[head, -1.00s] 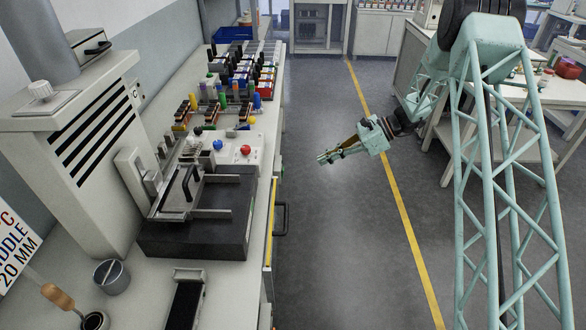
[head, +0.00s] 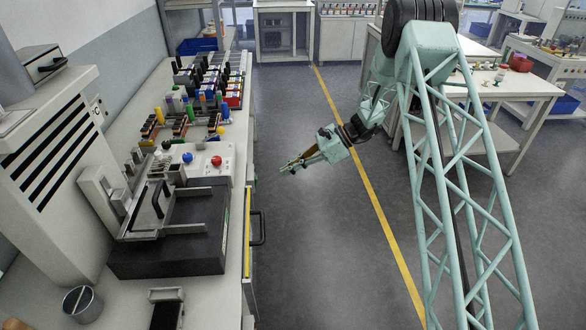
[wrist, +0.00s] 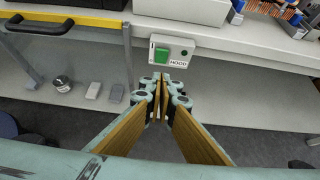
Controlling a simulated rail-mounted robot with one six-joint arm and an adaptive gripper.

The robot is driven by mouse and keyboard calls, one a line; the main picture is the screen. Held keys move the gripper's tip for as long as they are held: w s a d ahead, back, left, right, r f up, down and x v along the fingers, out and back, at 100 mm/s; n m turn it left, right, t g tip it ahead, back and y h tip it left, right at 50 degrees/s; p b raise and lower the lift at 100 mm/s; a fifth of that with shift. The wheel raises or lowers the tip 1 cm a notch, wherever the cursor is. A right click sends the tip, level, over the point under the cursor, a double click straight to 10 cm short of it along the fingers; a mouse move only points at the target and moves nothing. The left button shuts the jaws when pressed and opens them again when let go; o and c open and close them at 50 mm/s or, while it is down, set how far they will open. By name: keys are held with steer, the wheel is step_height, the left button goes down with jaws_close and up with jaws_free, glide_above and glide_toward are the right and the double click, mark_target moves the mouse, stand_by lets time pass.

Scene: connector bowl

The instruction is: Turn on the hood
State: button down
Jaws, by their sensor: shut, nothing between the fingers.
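A light grey switch box (wrist: 174,51) marked HOOD is on the bench's front edge in the wrist view. It has a green button (wrist: 162,55) on its left part and a small dark round spot on its right. My gripper (wrist: 162,80) is shut and empty, with its fingertips just below the box in the picture. I cannot tell how far apart they are in depth. In the head view my gripper (head: 287,168) is over the aisle, right of the bench, apart from its front. The switch box does not show there.
The bench (head: 216,300) runs along the left, carrying a black-based device (head: 170,255), a slotted grey housing (head: 60,150) and connector racks. The aisle floor is clear.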

mark_target(256, 182)
steer(key=a+f+b, duration=0.2)
steer(key=a, duration=0.6)
steer(key=shift+a+f, duration=0.15)
steer(key=shift+a, duration=0.15)
steer(key=shift+s, duration=0.1)
steer(key=shift+d+p, duration=0.1)
steer(key=shift+p, duration=0.25)
